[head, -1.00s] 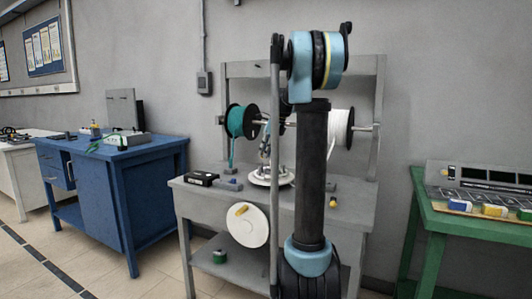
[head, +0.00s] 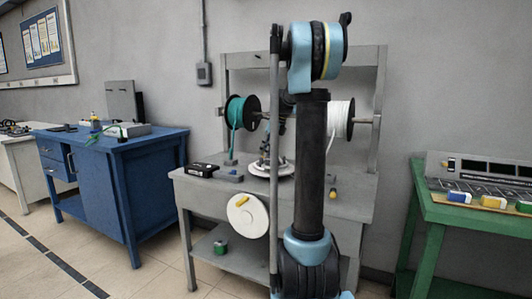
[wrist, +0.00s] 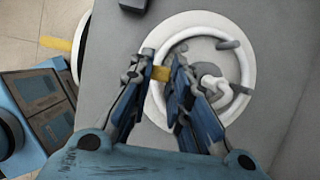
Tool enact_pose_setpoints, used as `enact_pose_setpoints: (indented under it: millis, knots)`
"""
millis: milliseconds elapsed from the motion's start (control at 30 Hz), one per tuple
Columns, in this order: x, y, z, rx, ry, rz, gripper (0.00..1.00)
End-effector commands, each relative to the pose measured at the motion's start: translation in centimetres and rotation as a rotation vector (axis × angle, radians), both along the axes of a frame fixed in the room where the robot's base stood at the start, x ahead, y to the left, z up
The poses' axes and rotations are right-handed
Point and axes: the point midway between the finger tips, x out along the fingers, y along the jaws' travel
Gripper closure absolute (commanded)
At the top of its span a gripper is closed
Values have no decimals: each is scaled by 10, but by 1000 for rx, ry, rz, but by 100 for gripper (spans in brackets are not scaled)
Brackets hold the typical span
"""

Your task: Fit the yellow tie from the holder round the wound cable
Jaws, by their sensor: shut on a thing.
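In the wrist view my gripper (wrist: 162,64) is shut on the yellow tie (wrist: 161,73), a short yellow piece between the fingertips. It is over the left part of the white wound cable (wrist: 249,62), a ring lying on a round plate with a grey hub. I cannot tell whether the tie touches the cable or goes round it. The fingers hide part of the ring. In the head view the round white winder (head: 284,172) stands on the grey bench, partly hidden behind my arm. The tie is not clear there, and I cannot pick out its holder with certainty.
A teal spool (head: 235,112) and a white spool (head: 341,118) hang on the bench's rear bar. A black box (head: 203,170) and a small grey block (head: 230,178) lie left of the winder. A white disc (head: 250,225) with a yellow handle is on the bench front.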

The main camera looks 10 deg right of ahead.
Motion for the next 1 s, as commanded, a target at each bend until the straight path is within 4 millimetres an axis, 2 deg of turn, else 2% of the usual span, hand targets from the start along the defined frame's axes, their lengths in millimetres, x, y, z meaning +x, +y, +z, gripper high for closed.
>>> enact_pose_setpoints:
  millis: [433, 1000]
  knots:
    - [0, -1, -2, 0, 0, -1, 100]
    - [0, -1, -20, 0, 0, -1, 100]
